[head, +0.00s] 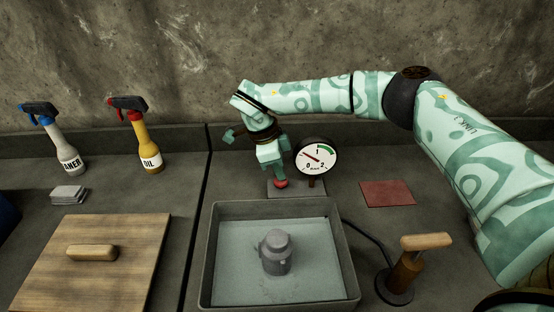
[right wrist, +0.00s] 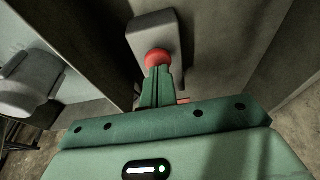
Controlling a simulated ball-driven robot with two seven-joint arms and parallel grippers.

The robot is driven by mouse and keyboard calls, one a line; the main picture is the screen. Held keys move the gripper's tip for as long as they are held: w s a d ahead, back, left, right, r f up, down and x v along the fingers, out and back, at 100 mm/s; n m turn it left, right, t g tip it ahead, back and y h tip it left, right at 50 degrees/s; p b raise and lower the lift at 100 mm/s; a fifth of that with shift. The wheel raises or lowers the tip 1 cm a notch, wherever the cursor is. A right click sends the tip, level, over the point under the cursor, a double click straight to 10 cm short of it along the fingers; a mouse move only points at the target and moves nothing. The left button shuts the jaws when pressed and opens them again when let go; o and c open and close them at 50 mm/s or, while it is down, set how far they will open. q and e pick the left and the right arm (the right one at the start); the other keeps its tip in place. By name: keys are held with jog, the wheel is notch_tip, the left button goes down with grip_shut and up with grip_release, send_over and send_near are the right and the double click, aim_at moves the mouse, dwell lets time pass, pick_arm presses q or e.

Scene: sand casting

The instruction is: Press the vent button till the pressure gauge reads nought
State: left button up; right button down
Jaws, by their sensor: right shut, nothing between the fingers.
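The red vent button (head: 281,183) sits on a grey box (head: 313,187) behind the water tray. My right gripper (head: 280,176) points down with its fingers shut and empty, its tips at the top of the button. In the right wrist view the closed fingertips (right wrist: 159,72) overlap the lower edge of the red button (right wrist: 157,56); they look in contact, but how far the button is pushed in I cannot tell. The round white pressure gauge (head: 318,154) stands just right of the gripper. Its needle points to the upper left, between 0 and 1. My left gripper is not in view.
A grey tray (head: 354,262) of water holds a grey metal part (head: 276,252). A wooden-handled pump (head: 407,268) stands at right, near a red pad (head: 387,193). Two spray bottles (head: 63,147) (head: 147,146) and a wooden board (head: 132,262) are at left.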

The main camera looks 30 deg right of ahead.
jog(key=shift+f, duration=0.2)
jog(key=shift+s+f+p, duration=0.1)
jog(key=shift+f+p, duration=0.25)
jog(key=shift+f, duration=0.4)
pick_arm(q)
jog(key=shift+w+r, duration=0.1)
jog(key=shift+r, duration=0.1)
pick_arm(e)
jog(key=shift+s+f, duration=0.25)
jog(key=shift+f, duration=0.15)
jog(key=shift+a, duration=0.1)
dwell(0.5)
jog(key=p+v, duration=0.2)
jog(key=v, duration=0.1)
jog(key=d+p+v, duration=0.1)
jog(key=p+v, duration=0.1)
jog(key=p, duration=0.1)
jog(key=shift+r+p, duration=0.35)
jog(key=shift+r, duration=0.2)
pick_arm(q)
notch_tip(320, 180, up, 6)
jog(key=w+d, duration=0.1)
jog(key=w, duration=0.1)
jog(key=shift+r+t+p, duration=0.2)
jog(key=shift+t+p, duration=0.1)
jog(key=shift+p, duration=0.05)
pick_arm(e)
jog(key=v, duration=0.9)
jog(key=shift+r, duration=0.15)
